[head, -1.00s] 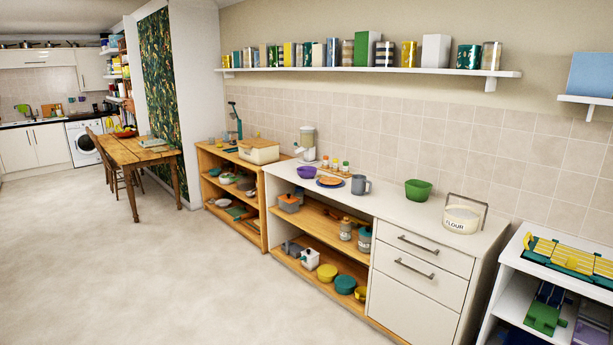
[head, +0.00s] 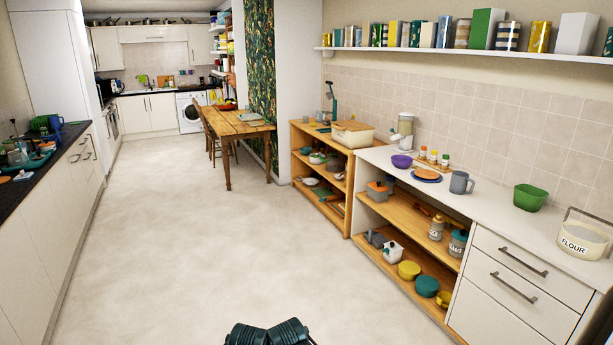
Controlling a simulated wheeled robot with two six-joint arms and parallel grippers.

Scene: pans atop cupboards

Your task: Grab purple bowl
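The purple bowl (head: 401,161) stands upright on the white counter (head: 473,212) at the right, in front of a blender and to the left of several small spice jars. It looks small and far off. Neither of my grippers shows in the head view. Only a dark part of my own body shows at the bottom edge, well apart from the bowl.
An orange item on a blue plate (head: 426,175), a grey mug (head: 461,183) and a green bowl (head: 529,197) stand on the same counter. Open shelves below hold pots. A wooden table (head: 229,125) stands further back. The floor (head: 190,240) is clear.

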